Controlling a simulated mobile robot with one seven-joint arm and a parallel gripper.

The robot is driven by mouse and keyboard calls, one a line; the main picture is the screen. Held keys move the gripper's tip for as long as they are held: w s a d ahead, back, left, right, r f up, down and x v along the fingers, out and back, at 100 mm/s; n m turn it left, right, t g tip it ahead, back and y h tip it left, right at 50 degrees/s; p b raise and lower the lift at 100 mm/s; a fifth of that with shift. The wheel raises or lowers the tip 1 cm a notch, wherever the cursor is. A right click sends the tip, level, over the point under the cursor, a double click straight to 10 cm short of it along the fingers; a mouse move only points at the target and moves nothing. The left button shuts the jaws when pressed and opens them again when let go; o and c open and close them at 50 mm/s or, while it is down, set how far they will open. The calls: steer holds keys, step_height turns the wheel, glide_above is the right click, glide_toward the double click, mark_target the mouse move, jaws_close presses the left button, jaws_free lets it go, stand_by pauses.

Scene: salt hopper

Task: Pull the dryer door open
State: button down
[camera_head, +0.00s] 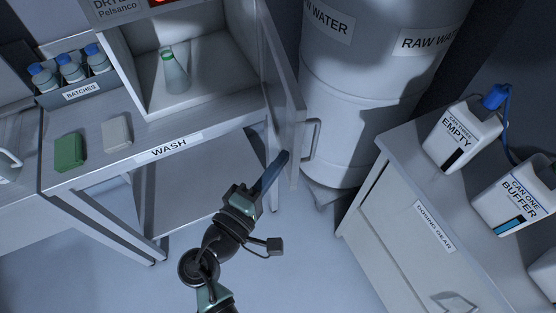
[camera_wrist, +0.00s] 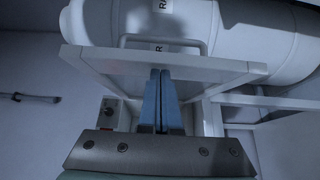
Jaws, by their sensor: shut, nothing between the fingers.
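The dryer (camera_head: 200,60) stands on the WASH bench with its inside showing and a green-capped bottle (camera_head: 174,72) in it. The dryer door (camera_head: 284,92) stands swung wide open at the dryer's right side, its handle (camera_head: 312,138) on the right face. My gripper (camera_head: 275,168) is in front of the bench, its blue fingers beside the door's lower left face; I cannot tell if they touch. In the wrist view the shut fingers (camera_wrist: 162,98) point at the door panel (camera_wrist: 150,66), with the handle (camera_wrist: 164,42) beyond its edge.
A RAW WATER tank (camera_head: 350,120) stands behind the door. A green block (camera_head: 70,152) and a pale block (camera_head: 116,133) lie on the WASH bench. The floor (camera_head: 300,265) between is clear.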

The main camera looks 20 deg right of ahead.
steer(key=s+d+b, duration=0.1)
steer(key=s+d, duration=0.1)
steer(key=d, duration=1.1)
